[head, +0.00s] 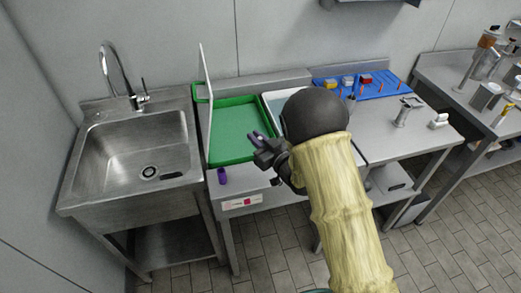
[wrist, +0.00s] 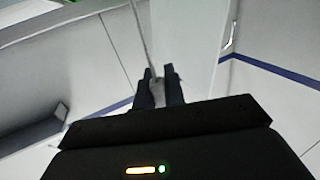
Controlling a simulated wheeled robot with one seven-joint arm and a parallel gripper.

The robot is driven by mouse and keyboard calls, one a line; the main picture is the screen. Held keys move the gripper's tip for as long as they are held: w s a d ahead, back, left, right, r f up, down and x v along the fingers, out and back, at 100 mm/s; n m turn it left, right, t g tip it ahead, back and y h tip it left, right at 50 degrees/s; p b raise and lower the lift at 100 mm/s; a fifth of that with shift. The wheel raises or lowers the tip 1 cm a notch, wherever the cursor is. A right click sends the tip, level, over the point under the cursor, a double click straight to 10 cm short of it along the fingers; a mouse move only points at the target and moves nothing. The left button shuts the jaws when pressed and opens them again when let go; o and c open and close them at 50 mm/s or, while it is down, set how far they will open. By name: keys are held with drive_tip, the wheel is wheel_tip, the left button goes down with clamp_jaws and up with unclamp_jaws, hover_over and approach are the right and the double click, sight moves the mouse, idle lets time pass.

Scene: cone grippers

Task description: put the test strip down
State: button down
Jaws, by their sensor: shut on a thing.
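My gripper (head: 259,138) is above the right front part of the green tray (head: 210,141). In the wrist view its two dark fingers (wrist: 159,88) are shut on a small pale grey piece (wrist: 158,92), which looks like the test strip. A thin pale line runs up from between the fingers there; I cannot tell if it is part of the strip. In the head view the strip is too small or hidden to make out. A tall thin white panel (head: 206,85) stands upright at the tray's left side.
A small purple cup (head: 222,176) stands at the counter's front edge. The steel sink (head: 135,155) is to the left. A pale tray (head: 271,99) is partly behind my arm. A blue mat (head: 385,88) with small blocks lies at the back right.

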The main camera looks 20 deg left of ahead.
drive_tip(key=shift+f, duration=0.35)
drive_tip(key=shift+f, duration=0.1)
drive_tip(key=shift+f+p, duration=0.3)
drive_tip(key=shift+f, duration=1.7)
drive_tip(key=shift+f, duration=0.15)
drive_tip(key=c, duration=1.5)
unclamp_jaws()
